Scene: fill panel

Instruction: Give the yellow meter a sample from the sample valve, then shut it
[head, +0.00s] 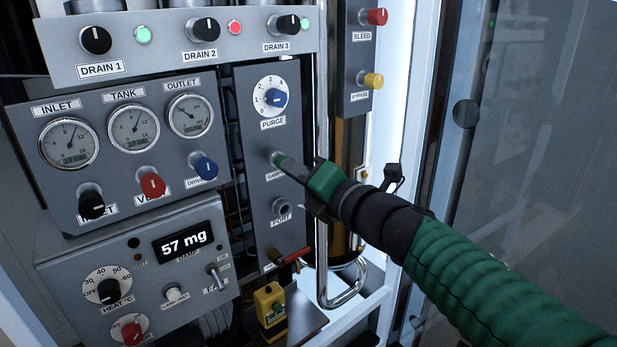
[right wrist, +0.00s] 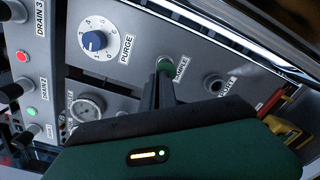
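The sample valve has a green knob (head: 281,159) on the narrow grey panel, its label partly covered by my gripper. My right gripper (head: 291,168) reaches it from the right, its dark fingertips close around the knob. The right wrist view shows the green knob (right wrist: 165,66) at the tips of my fingers (right wrist: 162,84), which are nearly together. The yellow meter (head: 270,308) stands upright on a small grey shelf below the panel. A yellow part shows at the right edge of the right wrist view (right wrist: 288,132). My left gripper is not in view.
A blue purge knob (head: 277,98) sits above the sample valve, and a grey port (head: 283,207) below it. A red-handled lever (head: 294,256) is just above the meter. A metal rail (head: 323,200) runs down beside the panel.

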